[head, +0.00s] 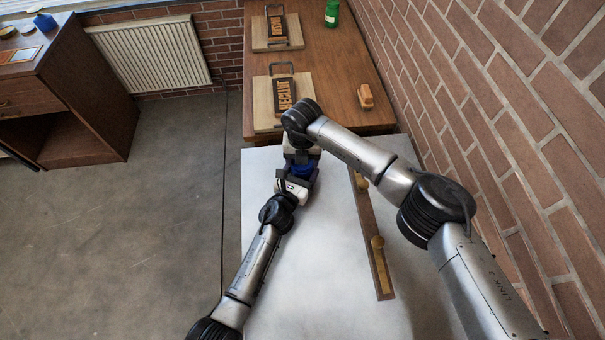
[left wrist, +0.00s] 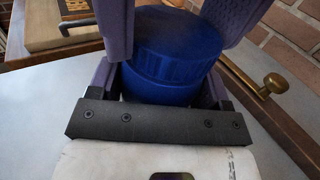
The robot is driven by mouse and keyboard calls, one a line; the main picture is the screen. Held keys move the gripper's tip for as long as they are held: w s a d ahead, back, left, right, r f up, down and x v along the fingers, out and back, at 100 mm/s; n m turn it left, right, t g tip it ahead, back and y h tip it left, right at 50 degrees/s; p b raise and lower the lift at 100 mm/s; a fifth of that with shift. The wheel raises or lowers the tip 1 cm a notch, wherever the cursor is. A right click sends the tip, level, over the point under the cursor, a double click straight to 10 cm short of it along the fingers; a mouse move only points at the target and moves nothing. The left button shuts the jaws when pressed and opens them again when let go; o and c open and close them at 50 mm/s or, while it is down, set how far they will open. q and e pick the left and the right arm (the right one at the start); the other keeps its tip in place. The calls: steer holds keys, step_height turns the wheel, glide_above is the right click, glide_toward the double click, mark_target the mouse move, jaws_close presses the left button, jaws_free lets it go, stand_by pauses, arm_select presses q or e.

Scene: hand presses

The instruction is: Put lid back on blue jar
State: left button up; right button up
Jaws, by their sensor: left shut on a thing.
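A blue jar (left wrist: 165,90) with a ridged blue lid (left wrist: 178,38) on its top sits between the fingers of my left gripper (head: 300,172) in the left wrist view. The left gripper is shut on the jar. In the head view only a small patch of blue (head: 302,169) shows between my two hands. My right gripper (head: 301,158) is at the jar from the far side, pointing down toward it. Its fingers are mostly hidden, so I cannot tell whether they hold the lid. Whether the lid is seated fully is unclear.
A pale table (head: 320,260) lies below, with a wooden strip (head: 368,225) with brass knobs on it. Beyond, a wooden table (head: 345,75) carries two press plates (head: 283,92), a brush (head: 366,96) and a green bottle (head: 332,14). A brick wall closes the right side.

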steer(key=m, duration=1.3)
steer(key=shift+m, duration=0.3)
steer(key=o, duration=1.1)
step_height(320, 180, up, 12)
arm_select(q)
steer(key=o, duration=1.8)
